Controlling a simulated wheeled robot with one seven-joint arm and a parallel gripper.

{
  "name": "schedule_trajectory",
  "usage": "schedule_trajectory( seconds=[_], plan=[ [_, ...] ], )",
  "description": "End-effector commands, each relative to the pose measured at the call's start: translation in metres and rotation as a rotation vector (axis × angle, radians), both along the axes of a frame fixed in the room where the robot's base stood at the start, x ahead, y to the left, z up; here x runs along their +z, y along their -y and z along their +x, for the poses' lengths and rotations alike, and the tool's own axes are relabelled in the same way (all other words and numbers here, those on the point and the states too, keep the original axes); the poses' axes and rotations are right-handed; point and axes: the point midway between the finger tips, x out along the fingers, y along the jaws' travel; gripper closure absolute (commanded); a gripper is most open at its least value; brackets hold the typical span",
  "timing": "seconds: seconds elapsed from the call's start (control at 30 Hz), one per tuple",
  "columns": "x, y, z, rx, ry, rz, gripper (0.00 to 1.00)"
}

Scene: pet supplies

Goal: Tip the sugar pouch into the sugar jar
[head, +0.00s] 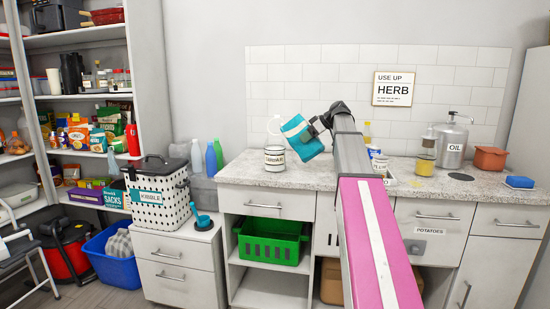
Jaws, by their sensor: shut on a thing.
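My gripper (318,126) is shut on a teal pouch (298,138) with a pale band. The pouch is tilted and held above the counter. Its lower left side is close to a white jar (274,163) with a dark-lettered label, which stands upright on the counter. The label is too small to read for certain. I cannot tell whether anything is flowing from the pouch or whether pouch and jar touch. The inside of the jar is hidden. Another labelled white jar (380,166) stands to the right, partly behind my arm.
The granite counter (235,169) is bare left of the jar. A pale curved shape (274,128) shows just above the jar. A steel oil can (452,145), an orange-brown container (490,158) and a blue sponge (519,182) are at the right. My arm covers the counter's middle.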

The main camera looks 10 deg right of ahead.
Motion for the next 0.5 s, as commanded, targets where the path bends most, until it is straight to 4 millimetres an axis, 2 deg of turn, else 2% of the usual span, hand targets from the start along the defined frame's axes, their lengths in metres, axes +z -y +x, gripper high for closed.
schedule_trajectory(
  seconds=[0.5],
  plan=[
    [0.0018,0.0001,-0.0004,0.000,0.015,0.028,0.64]
  ],
)
